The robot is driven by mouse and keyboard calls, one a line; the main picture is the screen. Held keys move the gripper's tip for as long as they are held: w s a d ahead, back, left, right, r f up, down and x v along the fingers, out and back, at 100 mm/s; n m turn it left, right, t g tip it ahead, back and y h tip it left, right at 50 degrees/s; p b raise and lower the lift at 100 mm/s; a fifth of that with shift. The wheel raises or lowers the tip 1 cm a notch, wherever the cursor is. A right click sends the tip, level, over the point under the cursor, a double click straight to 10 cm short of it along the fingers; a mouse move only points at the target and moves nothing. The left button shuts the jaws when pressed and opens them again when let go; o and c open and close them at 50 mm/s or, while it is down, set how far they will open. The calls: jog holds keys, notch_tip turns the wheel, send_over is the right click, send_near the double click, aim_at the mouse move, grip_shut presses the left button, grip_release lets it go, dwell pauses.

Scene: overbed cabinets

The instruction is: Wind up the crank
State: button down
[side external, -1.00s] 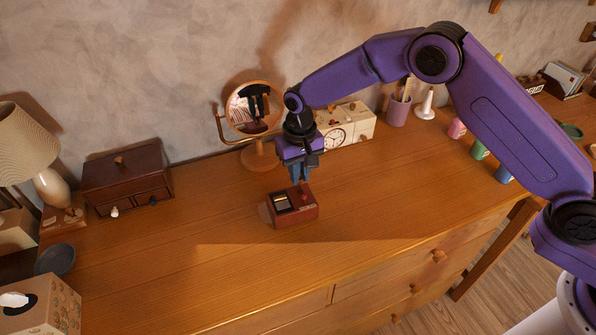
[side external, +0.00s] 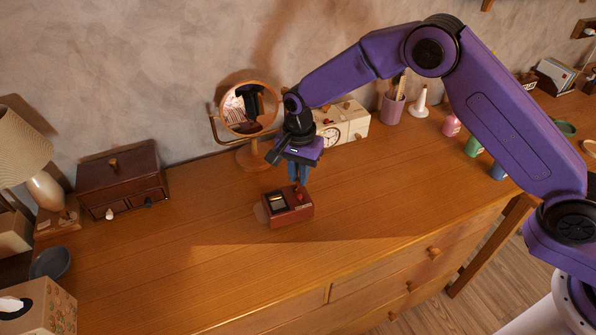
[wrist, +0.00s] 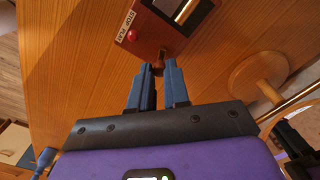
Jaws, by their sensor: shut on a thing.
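A small reddish-brown box (side external: 290,212) with a dark window in its top stands on the wooden dresser top. In the wrist view the box (wrist: 172,32) shows a red button (wrist: 133,36) beside a "STOP PLAY" label. My gripper (side external: 300,182) points down at the far side of the box. In the wrist view its blue fingertips (wrist: 159,68) are close together against that side, shut on the crank (wrist: 163,53). Only a small dark part of the crank shows; the fingers hide the rest.
A round tilting mirror (side external: 249,108) and a cream clock box (side external: 342,123) stand behind my gripper. A dark wooden chest (side external: 122,182) and a lamp (side external: 22,140) are at the left. The dresser top in front of the box is clear.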

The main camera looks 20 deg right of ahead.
jog(key=shift+m, duration=0.6)
jog(key=c, duration=1.1)
grip_release()
jog(key=shift+r, duration=0.1)
notch_tip(320, 180, up, 17)
jog(key=shift+r, duration=0.15)
jog(key=shift+s, duration=0.1)
